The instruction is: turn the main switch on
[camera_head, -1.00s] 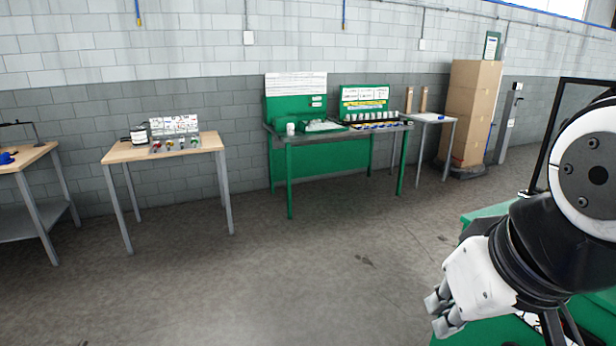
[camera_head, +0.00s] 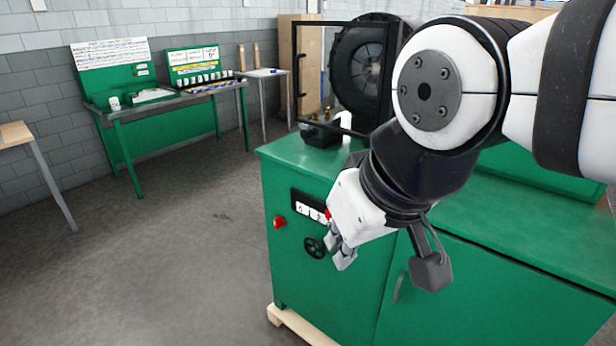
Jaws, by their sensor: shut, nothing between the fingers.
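A green machine cabinet (camera_head: 290,290) stands in the middle of the view. Its front carries a red knob (camera_head: 279,222), a black panel with white labelled parts (camera_head: 303,204) and a round black handwheel-like control (camera_head: 314,248). I cannot tell for sure which of these is the main switch, or its position. My gripper (camera_head: 338,252) is shut and empty, just right of the black round control in the picture. Whether it touches the cabinet is unclear. My gripper and wrist hide the right end of the black panel.
A green bench (camera_head: 118,112) with trays stands at the back left, a wooden table (camera_head: 14,134) at the left edge. The floor (camera_head: 180,260) left of the cabinet is clear.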

